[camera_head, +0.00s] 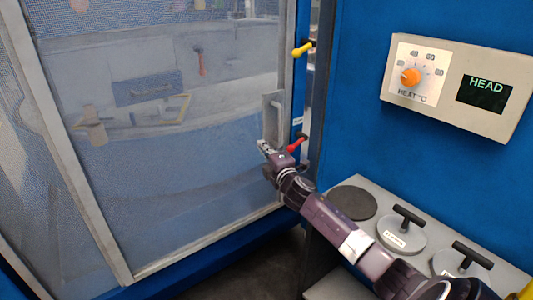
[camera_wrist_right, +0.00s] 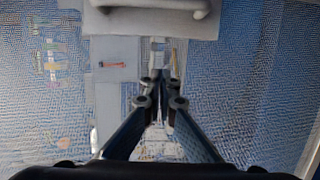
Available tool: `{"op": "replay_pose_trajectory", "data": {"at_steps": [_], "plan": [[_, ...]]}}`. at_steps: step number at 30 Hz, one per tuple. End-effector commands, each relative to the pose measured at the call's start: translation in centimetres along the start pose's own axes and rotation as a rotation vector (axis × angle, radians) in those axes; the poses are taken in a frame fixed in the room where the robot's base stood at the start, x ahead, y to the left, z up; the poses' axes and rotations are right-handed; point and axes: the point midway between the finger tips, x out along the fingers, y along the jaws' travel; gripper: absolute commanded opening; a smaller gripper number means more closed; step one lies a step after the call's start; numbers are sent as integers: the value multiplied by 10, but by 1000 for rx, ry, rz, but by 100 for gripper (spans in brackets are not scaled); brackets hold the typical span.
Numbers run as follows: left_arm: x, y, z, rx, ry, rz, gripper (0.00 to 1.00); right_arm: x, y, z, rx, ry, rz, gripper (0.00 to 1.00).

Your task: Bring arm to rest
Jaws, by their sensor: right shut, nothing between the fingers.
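My right arm reaches up from the lower right in the head view. Its gripper (camera_head: 264,147) is in front of the mesh door (camera_head: 190,200), just below the door's grey handle (camera_head: 272,118). The fingers are shut and empty, and they show in the right wrist view (camera_wrist_right: 160,82) pointing towards the mesh. I cannot tell whether the fingertips touch the door. A red lever (camera_head: 297,144) is close beside the gripper on the right. My left gripper is not in view.
A yellow lever (camera_head: 302,49) sits higher on the blue frame. A heat control box (camera_head: 450,85) with an orange knob (camera_head: 410,76) reads HEAD. Below it, a grey shelf (camera_head: 345,288) holds a dark disc (camera_head: 350,203) and grey dies (camera_head: 402,236) with black T-handles, close to my right arm.

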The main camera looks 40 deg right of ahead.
Motion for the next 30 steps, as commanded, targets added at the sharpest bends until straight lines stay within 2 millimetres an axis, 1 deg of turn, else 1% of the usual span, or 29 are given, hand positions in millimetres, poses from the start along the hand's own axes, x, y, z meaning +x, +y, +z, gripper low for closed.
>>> {"op": "replay_pose_trajectory", "data": {"at_steps": [1,3,8,12,17,19,20,23,26,27,29,30], "plan": [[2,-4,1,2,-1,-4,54,-7,-1,0,-2,1,-1,0],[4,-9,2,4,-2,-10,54,-15,-2,0,-1,1,-1,0],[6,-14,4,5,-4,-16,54,-27,-1,0,0,0,-1,0],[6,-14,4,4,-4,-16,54,-31,0,0,1,0,-1,0],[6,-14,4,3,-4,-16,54,-32,0,0,1,-1,-1,0],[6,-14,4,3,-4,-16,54,-32,-7,1,7,-2,-12,0],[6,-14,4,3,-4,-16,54,-32,-13,1,14,-4,-22,0],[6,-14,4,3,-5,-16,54,-36,-53,3,57,-14,-84,0],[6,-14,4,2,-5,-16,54,-48,-119,5,131,-35,-186,0],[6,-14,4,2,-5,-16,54,-55,-149,5,165,-46,-233,0],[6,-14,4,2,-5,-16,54,-69,-194,5,217,-66,-303,0],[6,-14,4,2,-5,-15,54,-80,-223,5,251,-80,-349,0]]}}
